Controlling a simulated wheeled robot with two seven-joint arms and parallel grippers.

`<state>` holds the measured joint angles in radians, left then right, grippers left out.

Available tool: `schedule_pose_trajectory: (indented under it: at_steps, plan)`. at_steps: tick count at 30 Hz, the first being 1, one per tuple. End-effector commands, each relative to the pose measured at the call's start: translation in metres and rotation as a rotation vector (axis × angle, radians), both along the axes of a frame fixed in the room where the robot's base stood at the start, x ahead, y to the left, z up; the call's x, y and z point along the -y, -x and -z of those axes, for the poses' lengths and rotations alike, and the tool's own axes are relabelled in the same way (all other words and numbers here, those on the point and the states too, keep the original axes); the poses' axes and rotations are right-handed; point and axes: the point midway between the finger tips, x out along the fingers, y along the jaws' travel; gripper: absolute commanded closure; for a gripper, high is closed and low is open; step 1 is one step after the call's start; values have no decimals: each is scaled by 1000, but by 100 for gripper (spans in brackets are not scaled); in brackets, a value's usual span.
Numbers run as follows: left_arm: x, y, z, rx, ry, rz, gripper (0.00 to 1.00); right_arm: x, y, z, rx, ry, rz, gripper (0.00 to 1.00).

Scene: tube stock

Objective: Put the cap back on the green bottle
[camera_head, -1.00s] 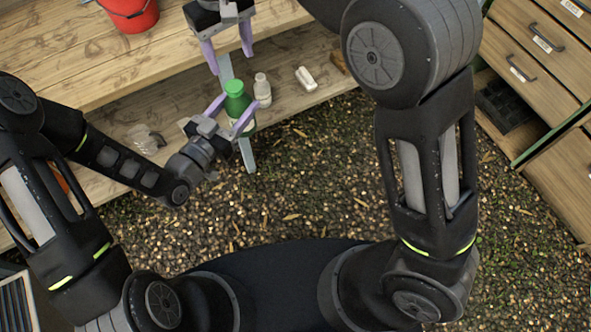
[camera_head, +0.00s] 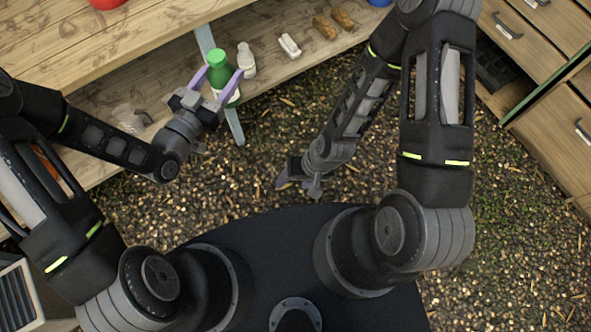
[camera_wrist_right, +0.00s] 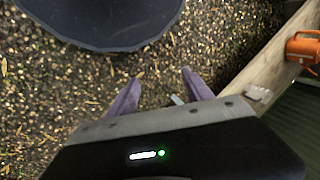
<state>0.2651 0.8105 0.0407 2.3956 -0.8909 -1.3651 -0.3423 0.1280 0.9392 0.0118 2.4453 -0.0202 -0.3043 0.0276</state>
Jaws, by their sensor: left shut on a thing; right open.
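The green bottle (camera_head: 225,76) stands roughly upright at the bench's front edge, with a pale label low on its side. A green cap (camera_head: 217,56) shows on its top; I cannot tell how tightly it sits. My left gripper (camera_head: 218,82) is shut on the bottle's body, one purple finger on each side. My right gripper (camera_head: 297,183) is open and low over the gravel, well away from the bottle. In the right wrist view its two purple fingers (camera_wrist_right: 158,90) are spread with nothing held between them.
A small white bottle (camera_head: 247,62) stands beside the green one on the lower shelf (camera_head: 270,80). A white piece (camera_head: 289,45) and two brown pieces (camera_head: 325,27) lie further right. Wooden drawers (camera_head: 545,45) stand at the right. Gravel (camera_head: 270,150) between is open.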

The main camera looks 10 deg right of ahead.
Motion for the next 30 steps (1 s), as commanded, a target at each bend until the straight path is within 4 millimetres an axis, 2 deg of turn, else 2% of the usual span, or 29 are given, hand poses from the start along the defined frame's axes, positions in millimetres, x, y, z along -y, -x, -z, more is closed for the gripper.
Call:
schedule_pose_trajectory:
  at_steps: [2, 5, 23, 26, 30]
  plan:
    - [0, 0, -1, 2, 1, 0, 100, -2, 14, -1, -8, -7, 8, 41]
    - [0, 0, -1, 2, 1, 0, 100, -2, 19, -2, -7, -9, 12, 41]
    - [-1, -1, 0, 2, 1, -6, 100, -2, 18, -2, -6, -8, 11, 41]
    - [-7, -6, 3, 2, 1, -38, 100, -2, 18, -2, -6, -8, 11, 41]
    - [-28, -26, 5, 3, 3, -147, 100, -2, 18, -2, -6, -8, 11, 41]
